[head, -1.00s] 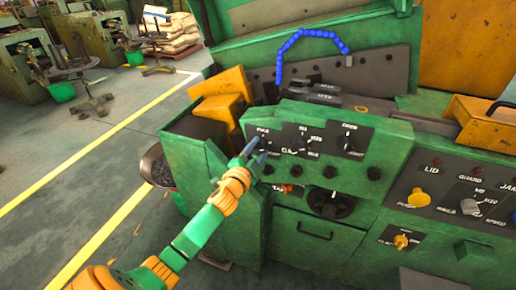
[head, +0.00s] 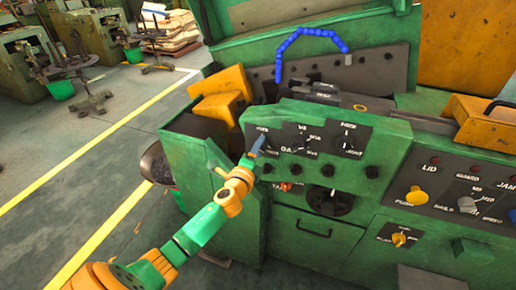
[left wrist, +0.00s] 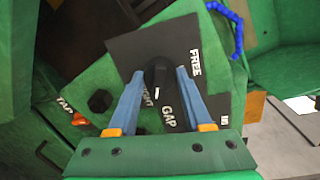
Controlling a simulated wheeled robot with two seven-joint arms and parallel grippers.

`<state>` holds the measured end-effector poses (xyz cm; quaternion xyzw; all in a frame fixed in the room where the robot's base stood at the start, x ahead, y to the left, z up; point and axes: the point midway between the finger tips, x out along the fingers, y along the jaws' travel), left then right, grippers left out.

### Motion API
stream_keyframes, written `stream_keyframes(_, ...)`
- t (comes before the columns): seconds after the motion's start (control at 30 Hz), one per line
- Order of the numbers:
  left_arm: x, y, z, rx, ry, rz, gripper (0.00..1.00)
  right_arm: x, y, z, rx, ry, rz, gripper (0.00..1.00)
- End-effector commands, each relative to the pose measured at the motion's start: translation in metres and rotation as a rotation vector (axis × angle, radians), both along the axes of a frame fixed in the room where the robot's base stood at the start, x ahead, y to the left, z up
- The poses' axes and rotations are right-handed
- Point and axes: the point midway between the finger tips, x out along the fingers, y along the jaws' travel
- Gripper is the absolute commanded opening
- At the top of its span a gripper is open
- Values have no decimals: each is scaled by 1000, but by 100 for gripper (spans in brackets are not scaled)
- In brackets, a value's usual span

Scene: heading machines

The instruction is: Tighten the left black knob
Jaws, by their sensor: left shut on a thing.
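The left black knob (left wrist: 159,74) shows in the left wrist view on a dark label plate marked FREE and GAP, with a small white mark on it. My left gripper (left wrist: 160,76) is shut on this knob, one blue finger on each side. In the head view my left gripper (head: 256,145) reaches the left end of the green machine's upper panel and hides most of the knob. Two similar black knobs, the middle one (head: 302,141) and the right one (head: 348,143), sit to its right. My right gripper is not in view.
A row of small dark knobs (head: 328,171) and a large black dial (head: 330,202) sit below. A control panel (head: 455,204) with a yellow push button is at the right. A blue segmented hose (head: 310,32) arches behind. Floor at the left is open.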

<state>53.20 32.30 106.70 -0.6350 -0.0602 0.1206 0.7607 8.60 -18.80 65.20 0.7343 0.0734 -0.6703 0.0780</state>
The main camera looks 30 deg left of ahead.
Motion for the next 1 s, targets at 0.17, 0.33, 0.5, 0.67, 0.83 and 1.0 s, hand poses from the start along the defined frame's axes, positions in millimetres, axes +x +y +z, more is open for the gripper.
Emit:
stream_keyframes(0.17,-1,-1,-5,55,24,-2,0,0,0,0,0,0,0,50)
stream_keyframes(0.33,-1,-1,-6,82,31,-2,0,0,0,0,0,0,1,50)
stream_keyframes(0.5,-1,-1,-6,90,34,-2,0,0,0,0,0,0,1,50)
stream_keyframes(0.67,-1,-2,-6,90,35,-2,0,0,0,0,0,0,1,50)
stream_keyframes(0.83,-1,-2,-7,88,35,-2,63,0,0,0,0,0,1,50)
stream_keyframes(1.0,-1,-1,-4,90,31,-2,80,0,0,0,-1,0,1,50)
